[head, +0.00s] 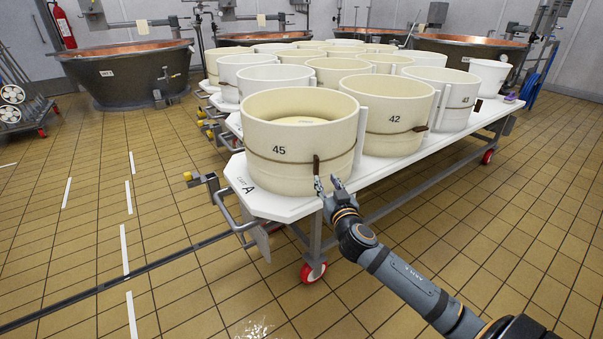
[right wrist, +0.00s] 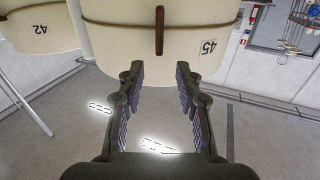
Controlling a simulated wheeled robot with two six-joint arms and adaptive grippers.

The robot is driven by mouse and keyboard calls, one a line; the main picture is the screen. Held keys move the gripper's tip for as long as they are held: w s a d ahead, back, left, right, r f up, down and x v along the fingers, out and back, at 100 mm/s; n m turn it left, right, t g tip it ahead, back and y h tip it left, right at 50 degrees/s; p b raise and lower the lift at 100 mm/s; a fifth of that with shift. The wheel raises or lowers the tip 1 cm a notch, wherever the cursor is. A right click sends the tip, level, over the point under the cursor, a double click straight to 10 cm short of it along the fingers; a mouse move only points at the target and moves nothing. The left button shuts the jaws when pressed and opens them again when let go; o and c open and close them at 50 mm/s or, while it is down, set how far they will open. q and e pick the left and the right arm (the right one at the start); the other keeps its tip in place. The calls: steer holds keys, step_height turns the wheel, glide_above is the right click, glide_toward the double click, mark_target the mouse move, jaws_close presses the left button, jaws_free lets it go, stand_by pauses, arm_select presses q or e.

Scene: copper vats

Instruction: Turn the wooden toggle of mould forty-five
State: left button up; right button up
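Mould forty-five (head: 268,172) is a cream round tub with a dark band, standing at the near left corner of the white table. Its brown wooden toggle (head: 316,166) hangs upright on the band, right of the number. My right gripper (head: 328,185) is at the tub's front, just below the toggle. In the right wrist view the toggle (right wrist: 159,30) stands beyond the open fingers (right wrist: 160,85), centred between them, and nothing shows between the fingertips. The mould (right wrist: 110,40) with its number 45 fills the top there. My left gripper is not in view.
Mould 42 (head: 388,125) stands close behind to the right, with several more moulds on the white wheeled table (head: 285,205). A metal handle (head: 232,215) juts from the table's near left end. Tiled floor (head: 120,230) is free at left.

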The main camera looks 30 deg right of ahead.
mark_target(318, 164)
steer(key=b+x, duration=0.1)
steer(key=x, duration=0.9)
steer(key=shift+w+d, duration=0.1)
steer(key=shift+d, duration=0.05)
jaws_close()
